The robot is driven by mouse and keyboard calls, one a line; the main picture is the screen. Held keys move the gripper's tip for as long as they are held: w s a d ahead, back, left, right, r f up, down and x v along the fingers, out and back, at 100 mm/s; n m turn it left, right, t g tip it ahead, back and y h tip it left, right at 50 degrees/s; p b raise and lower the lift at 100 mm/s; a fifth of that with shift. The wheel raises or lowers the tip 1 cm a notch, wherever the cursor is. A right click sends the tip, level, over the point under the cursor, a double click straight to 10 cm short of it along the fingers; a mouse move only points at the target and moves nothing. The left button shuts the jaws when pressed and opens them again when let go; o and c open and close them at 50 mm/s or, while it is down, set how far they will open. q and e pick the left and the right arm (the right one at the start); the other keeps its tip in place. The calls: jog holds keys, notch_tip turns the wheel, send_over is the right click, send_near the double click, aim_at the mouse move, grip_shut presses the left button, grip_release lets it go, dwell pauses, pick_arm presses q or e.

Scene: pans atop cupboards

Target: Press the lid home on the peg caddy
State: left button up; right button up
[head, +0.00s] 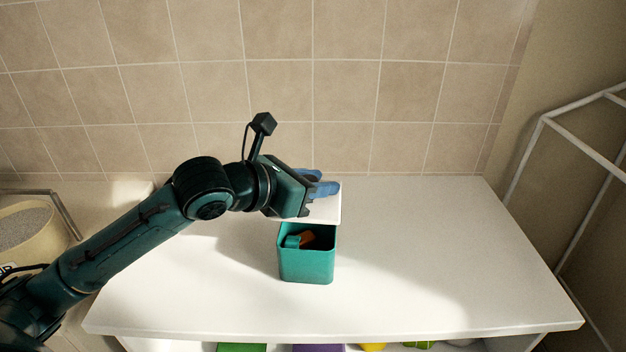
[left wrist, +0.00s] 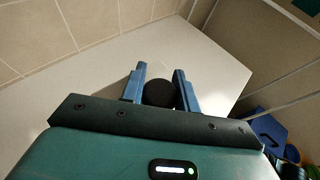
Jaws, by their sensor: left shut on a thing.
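The peg caddy is an open-topped teal box (head: 307,266) standing upright on the white cupboard top. Orange and teal pieces (head: 307,238) show inside it. The pale, flat lid (head: 328,209) is off the caddy, held up beyond its rear rim in the head view; its exact height is hard to tell. My left gripper (head: 318,184) has its blue fingers shut on the lid's knob. In the left wrist view the dark round knob (left wrist: 158,94) sits between the two fingers. My gripper body hides part of the lid. My right gripper is out of view.
The white cupboard top (head: 430,260) is clear around the caddy. A tiled wall (head: 350,90) stands behind. A white frame (head: 575,130) is at the right, a tan container (head: 30,235) at the far left. Coloured things, including a purple one (head: 318,348), show below the front edge.

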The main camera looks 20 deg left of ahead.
pick_arm(q)
jog(key=shift+f+b, duration=0.6)
jog(key=shift+f, duration=0.15)
notch_tip(320, 180, down, 2)
jog(key=shift+f+b, duration=0.1)
jog(key=shift+b, duration=0.95)
jog(key=shift+f+b, duration=0.5)
jog(key=shift+b, duration=0.05)
jog(key=shift+f, duration=0.1)
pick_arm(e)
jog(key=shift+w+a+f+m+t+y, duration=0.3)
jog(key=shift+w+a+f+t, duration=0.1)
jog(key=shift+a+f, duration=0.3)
pick_arm(q)
jog(key=shift+f+b, duration=0.35)
jog(key=shift+f, duration=0.05)
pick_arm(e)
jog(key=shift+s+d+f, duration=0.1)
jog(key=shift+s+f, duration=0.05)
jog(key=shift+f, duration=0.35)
pick_arm(q)
jog(key=shift+f, duration=0.45)
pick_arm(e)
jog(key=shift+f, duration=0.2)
pick_arm(q)
jog(key=o, duration=1.1)
jog(key=shift+f, duration=0.1)
jog(key=shift+c, duration=0.2)
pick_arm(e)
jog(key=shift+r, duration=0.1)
